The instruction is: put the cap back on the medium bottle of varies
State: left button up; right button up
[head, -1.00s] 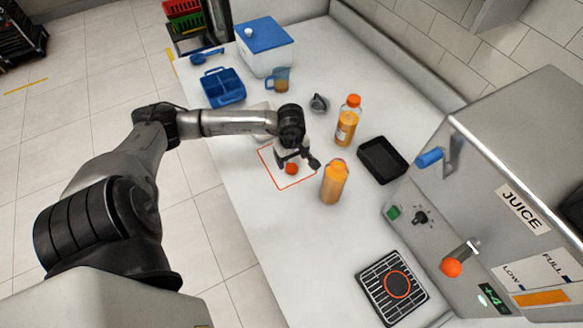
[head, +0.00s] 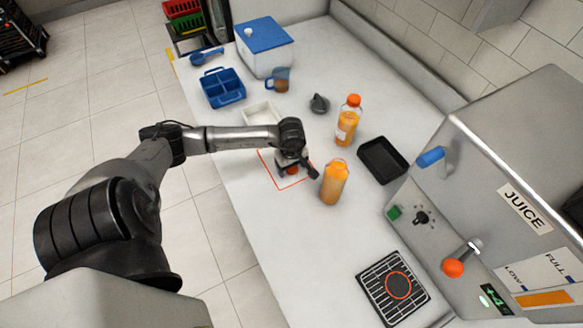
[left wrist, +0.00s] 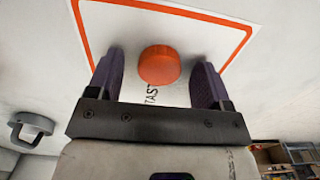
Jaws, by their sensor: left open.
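An orange cap (head: 292,170) lies on the white counter inside a red-outlined square (head: 272,178). In the left wrist view the cap (left wrist: 160,65) sits between my two fingertips, with a gap on both sides. My left gripper (head: 296,172) is open, low over the cap; it also shows in the left wrist view (left wrist: 162,78). A bottle of orange juice (head: 334,183) with no orange cap visible on it stands upright just right of the gripper. Another juice bottle (head: 348,122) with an orange cap stands behind it. My right gripper is not in view.
A black tray (head: 382,160) and the juice machine (head: 510,200) stand to the right. A black drip grate (head: 393,288) lies at the front. A white tray (head: 262,113), a blue caddy (head: 222,88), a jug (head: 278,80) and a grey juicer part (head: 319,103) stand farther back.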

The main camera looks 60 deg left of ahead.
pick_arm(q)
jog(key=c, duration=1)
jog(key=shift+r, duration=0.1)
notch_tip(320, 180, up, 10)
jog(key=shift+f+p, duration=0.1)
jog(key=shift+p, duration=0.4)
